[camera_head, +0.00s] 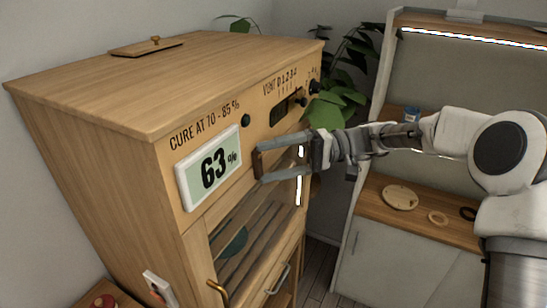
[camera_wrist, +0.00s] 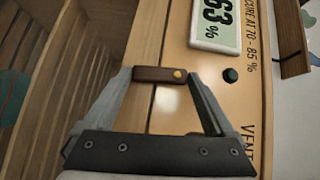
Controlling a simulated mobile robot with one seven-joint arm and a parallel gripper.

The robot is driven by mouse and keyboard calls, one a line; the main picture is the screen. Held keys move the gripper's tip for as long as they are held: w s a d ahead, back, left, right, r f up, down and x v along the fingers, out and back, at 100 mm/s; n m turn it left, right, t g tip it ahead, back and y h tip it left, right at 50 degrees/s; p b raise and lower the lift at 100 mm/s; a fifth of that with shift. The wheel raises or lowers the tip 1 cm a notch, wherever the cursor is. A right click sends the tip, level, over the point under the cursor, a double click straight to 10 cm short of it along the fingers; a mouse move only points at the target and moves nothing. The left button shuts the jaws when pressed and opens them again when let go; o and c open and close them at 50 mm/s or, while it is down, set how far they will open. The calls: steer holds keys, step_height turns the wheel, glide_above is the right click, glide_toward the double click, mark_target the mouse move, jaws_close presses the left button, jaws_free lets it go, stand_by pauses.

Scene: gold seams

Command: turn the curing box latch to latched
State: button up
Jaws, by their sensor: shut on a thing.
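A display (camera_head: 208,168) reading 63 % sits left of the latch, under "CURE AT 70 - 85 %". A plant (camera_head: 340,95) stands behind; a shelf unit (camera_head: 375,215) is right.

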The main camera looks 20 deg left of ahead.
steer(key=shift+m+g+y, duration=0.3)
steer(key=shift+m, duration=0.1)
steer(key=shift+s, duration=0.1)
steer(key=o, duration=1.1)
steer(key=shift+f, duration=0.1)
steer(key=shift+c, duration=0.2)
steer(key=b+v, duration=0.2)
steer(key=v, duration=1.5)
steer(key=shift+b, duration=0.35)
steer(key=shift+d, duration=0.1)
